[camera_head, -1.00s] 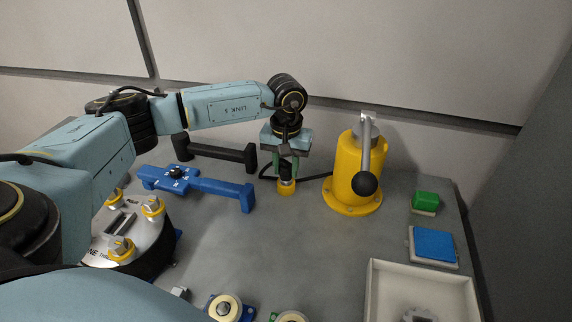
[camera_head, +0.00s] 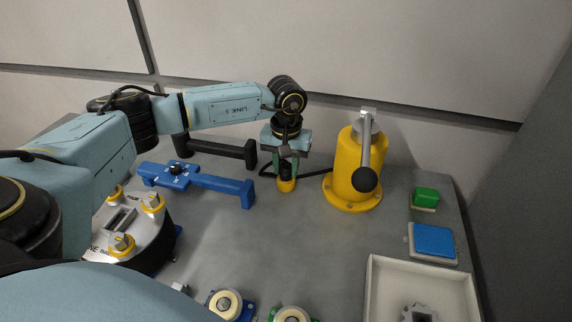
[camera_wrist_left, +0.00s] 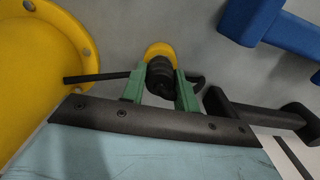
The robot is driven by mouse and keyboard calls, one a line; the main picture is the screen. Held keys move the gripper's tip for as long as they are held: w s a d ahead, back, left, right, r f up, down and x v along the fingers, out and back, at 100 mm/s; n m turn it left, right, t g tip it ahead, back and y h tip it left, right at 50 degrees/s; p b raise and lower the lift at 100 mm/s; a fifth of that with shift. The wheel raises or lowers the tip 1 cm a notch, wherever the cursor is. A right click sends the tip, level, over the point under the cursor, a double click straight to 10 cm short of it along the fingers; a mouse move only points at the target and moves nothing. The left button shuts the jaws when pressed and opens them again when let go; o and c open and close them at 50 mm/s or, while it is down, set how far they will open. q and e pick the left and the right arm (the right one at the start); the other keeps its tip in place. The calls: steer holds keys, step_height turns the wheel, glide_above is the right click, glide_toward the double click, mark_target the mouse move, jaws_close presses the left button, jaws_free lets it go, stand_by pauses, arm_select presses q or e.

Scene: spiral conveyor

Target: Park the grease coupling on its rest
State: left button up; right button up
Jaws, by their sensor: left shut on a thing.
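My left gripper (camera_head: 287,172), with green fingers, points down at the back of the bench and is shut on the grease coupling. The coupling (camera_head: 286,171) is a dark, ribbed, upright cylinder; in the left wrist view the coupling (camera_wrist_left: 160,74) sits between the fingers (camera_wrist_left: 160,88). A small yellow cup-like piece (camera_head: 286,185) is directly under it, and it also shows in the left wrist view (camera_wrist_left: 159,49). I take it for the rest, but cannot tell how deeply the coupling sits in it. My right gripper is not in view.
A yellow post with a lever (camera_head: 352,178) stands just right, with a black hose beside the gripper. A blue fixture (camera_head: 205,182) and a black bar (camera_head: 225,149) lie left. A white tray (camera_head: 375,290) is at front right. The middle bench is clear.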

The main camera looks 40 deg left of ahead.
mark_target(286, 165)
arm_select(q)
steer(key=o, duration=0.9)
step_height(286, 165, up, 13)
steer(key=shift+r, duration=0.15)
stand_by(0.4)
